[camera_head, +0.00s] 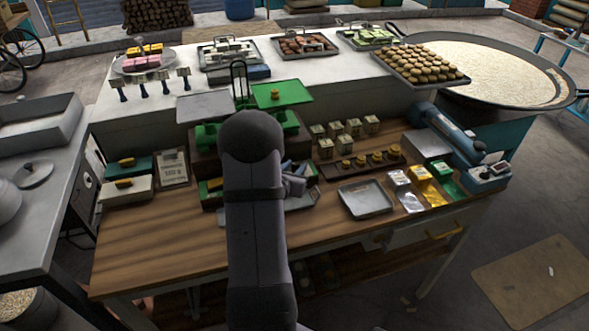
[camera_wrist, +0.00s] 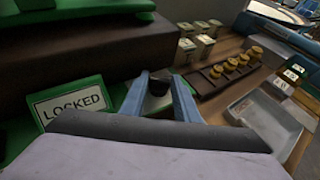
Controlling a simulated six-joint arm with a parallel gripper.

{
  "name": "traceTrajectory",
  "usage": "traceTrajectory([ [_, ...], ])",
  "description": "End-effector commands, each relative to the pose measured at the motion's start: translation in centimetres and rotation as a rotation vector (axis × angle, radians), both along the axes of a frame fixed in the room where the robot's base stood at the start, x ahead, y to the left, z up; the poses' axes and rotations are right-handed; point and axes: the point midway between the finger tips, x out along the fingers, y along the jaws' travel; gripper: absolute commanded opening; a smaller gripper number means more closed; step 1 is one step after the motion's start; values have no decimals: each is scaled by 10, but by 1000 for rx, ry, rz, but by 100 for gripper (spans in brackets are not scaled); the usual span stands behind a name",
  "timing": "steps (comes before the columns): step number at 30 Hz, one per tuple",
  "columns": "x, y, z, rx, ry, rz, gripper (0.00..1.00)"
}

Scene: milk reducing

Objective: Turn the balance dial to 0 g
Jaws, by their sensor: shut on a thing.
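The balance has a brown base (camera_wrist: 100,62), green parts and a green right pan (camera_head: 282,93) with a small object on it. Its grey left pan (camera_head: 205,105) looks empty. In the wrist view, the blue fingers of my gripper (camera_wrist: 160,92) are shut on a small dark knob (camera_wrist: 159,84), which appears to be the balance dial. Its scale and pointer cannot be read. A white LOCKED sign (camera_wrist: 72,105) on a green panel is left of the fingers. In the head view my arm covers the balance's middle, and the dial is hidden.
Right of my gripper are a dark rack of brass weights (camera_head: 362,162), several small boxes (camera_head: 345,130) and a grey tray (camera_head: 366,199). A card (camera_head: 173,168) and green-and-cream boxes stand at left. Wrapped packets (camera_head: 420,180) lie at right. The front left tabletop is clear.

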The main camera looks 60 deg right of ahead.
Motion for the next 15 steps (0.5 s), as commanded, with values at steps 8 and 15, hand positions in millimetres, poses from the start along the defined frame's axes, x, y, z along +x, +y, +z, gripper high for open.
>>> traceTrajectory([
  [8, -2, -2, -1, -6, -4, 93, 6],
  [15, -2, -1, 2, -5, -1, 107, 6],
])
